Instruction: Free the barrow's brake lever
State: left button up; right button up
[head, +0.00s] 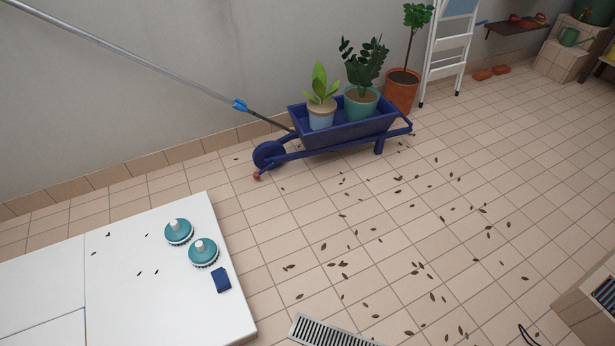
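The blue barrow (352,132) stands on the tiled floor by the wall. Its wheel (268,154) points left. A small red knob (257,176) shows low beside the wheel; it may be the end of the brake lever, but the lever's shape is too small to make out. A long grey pole (130,52) with a blue collar (240,105) slopes from the upper left down to the barrow's left end. Its dark tip passes out of sight at the barrow's edge; I cannot tell whether it touches. Neither of my grippers is in view.
Two potted plants (321,113) (361,103) ride in the barrow. An orange-potted tree (401,92) and a white stepladder (447,45) stand behind. A white-topped surface (130,300) holds two teal brushes (179,232) (203,252) and a blue block (221,280). Leaves litter the open floor.

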aim_at(256, 175)
jog(key=i+u, duration=0.4)
jog(key=i+l, duration=0.2)
jog(key=l, duration=0.15)
jog(key=i+l+u, duration=0.15)
jog(key=l, duration=0.15)
